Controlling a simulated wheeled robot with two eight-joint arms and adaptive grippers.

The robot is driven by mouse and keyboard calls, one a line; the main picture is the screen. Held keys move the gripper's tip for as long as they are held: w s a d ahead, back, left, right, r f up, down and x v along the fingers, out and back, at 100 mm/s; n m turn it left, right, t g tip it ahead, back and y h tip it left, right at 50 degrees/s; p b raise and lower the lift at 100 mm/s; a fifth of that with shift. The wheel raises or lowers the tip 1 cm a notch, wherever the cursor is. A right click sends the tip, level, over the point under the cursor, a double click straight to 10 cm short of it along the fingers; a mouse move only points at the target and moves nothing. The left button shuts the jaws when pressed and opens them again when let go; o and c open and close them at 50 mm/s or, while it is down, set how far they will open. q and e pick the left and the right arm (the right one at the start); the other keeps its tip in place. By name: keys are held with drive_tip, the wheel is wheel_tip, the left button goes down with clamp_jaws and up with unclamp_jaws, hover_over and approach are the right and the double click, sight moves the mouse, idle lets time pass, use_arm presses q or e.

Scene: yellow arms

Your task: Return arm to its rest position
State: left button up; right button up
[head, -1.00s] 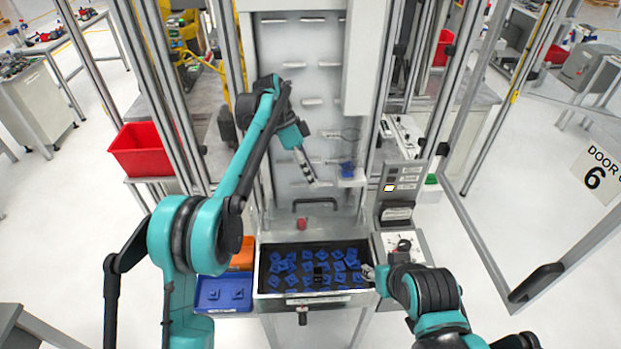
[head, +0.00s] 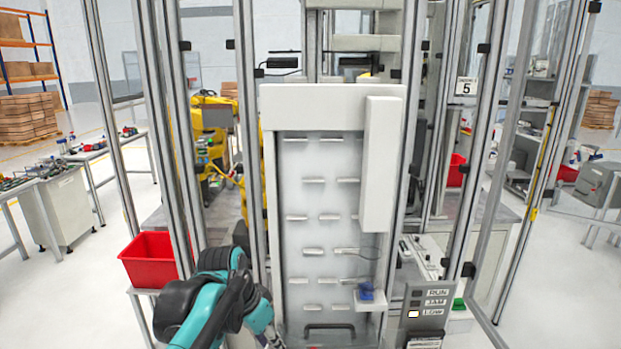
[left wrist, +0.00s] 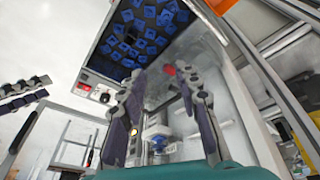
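My left arm (head: 215,300) is folded low in the head view, teal and black, in front of the machine's left side. My left gripper (left wrist: 163,80) shows in the left wrist view with its two dark-padded fingers apart and nothing between them. What looks like my right gripper (left wrist: 30,94) is at the left edge of that view, its two fingers seen apart and empty. The right arm is out of the head view.
A tall white machine panel (head: 310,235) with small ledges stands ahead. A blue part (head: 366,290) sits on its lower right ledge. A bin (left wrist: 112,62) of blue parts shows in the wrist view. Metal posts flank the panel; a red bin (head: 150,262) is left.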

use_arm(q)
drive_tip(key=s+a+f+n+t+y+b, duration=0.2)
drive_tip(key=s+a+f+n+t+b, duration=0.2)
drive_tip(key=s+f, duration=1)
drive_tip(key=a+n+t, duration=0.1)
drive_tip(key=a+n, duration=0.2)
drive_tip(key=a, duration=0.2)
drive_tip(key=shift+s+a+n+y+b, duration=0.15)
drive_tip(key=shift+s+n+y+b, duration=0.15)
drive_tip(key=shift+b, duration=0.05)
